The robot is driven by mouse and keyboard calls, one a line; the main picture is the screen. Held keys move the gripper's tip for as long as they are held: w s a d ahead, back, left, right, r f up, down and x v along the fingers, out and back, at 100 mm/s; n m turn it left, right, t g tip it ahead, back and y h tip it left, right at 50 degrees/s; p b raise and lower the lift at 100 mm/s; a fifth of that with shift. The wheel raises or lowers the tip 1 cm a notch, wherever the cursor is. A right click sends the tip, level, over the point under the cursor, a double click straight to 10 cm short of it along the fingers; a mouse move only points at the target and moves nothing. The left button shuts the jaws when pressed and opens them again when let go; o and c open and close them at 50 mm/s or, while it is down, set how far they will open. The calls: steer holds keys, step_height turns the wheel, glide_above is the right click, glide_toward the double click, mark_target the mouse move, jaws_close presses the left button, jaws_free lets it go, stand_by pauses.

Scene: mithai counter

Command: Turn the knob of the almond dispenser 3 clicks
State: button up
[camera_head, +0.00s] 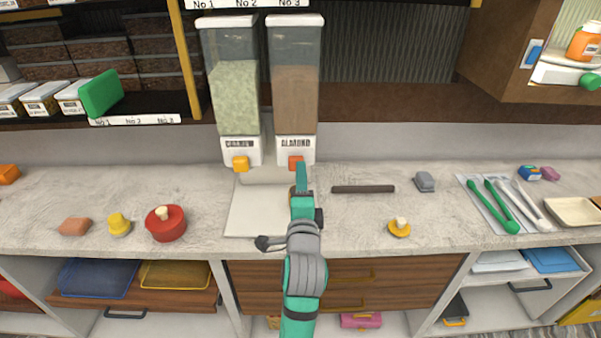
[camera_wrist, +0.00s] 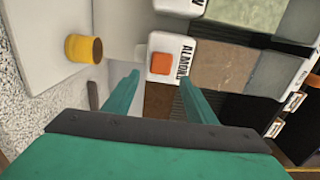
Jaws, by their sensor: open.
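The almond dispenser (camera_head: 296,100) is a clear bin with brown contents and a white base labelled ALMOND, on the right of a pair. Its knob (camera_head: 295,160) is orange-red and square; in the wrist view the knob (camera_wrist: 161,63) faces the camera, ahead of and between the fingers. My gripper (camera_head: 301,178) is just in front of and below the knob and partly overlaps the dispenser's lower front. In the wrist view my gripper (camera_wrist: 160,90) has its two green fingers spread wide with nothing between them. I see no contact with the knob.
A second dispenser (camera_head: 236,95) with pale green contents and an orange knob stands just left. A yellow cup-like item (camera_wrist: 84,49) sits by the white board (camera_head: 245,212) below. A dark bar (camera_head: 363,189) lies to the right.

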steer(key=s, duration=0.4)
steer(key=shift+s, duration=0.4)
steer(key=shift+s, duration=0.1)
